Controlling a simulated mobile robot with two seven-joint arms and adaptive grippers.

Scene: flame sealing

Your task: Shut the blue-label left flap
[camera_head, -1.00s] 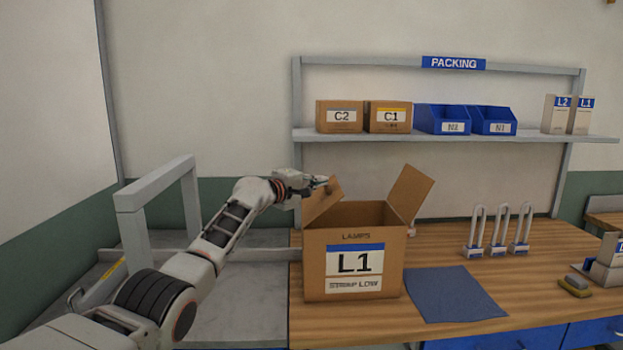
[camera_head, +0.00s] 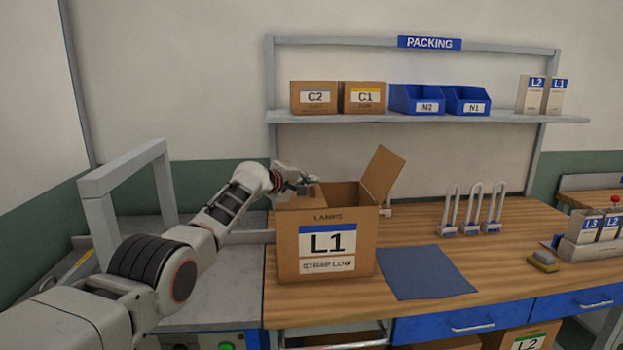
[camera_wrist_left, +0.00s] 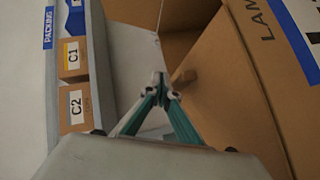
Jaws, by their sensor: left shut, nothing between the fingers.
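The brown box with the blue L1 label (camera_head: 326,262) stands on the bench. Its left flap (camera_head: 302,202) is folded down, lying about level over the left part of the opening. Its right flap (camera_head: 382,174) stands up and leans outward. My left gripper (camera_head: 312,181) is at the flap's far edge, shut and empty. In the left wrist view the closed fingertips of my left gripper (camera_wrist_left: 160,84) are close to brown cardboard; I cannot tell whether they touch it. My right gripper is not in view.
A blue mat (camera_head: 425,272) lies right of the box, with several padlock-like items (camera_head: 471,215) behind it. A shelf (camera_head: 430,117) with boxes and blue bins (camera_head: 416,99) runs above the bench. A grey frame (camera_head: 125,180) stands at left.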

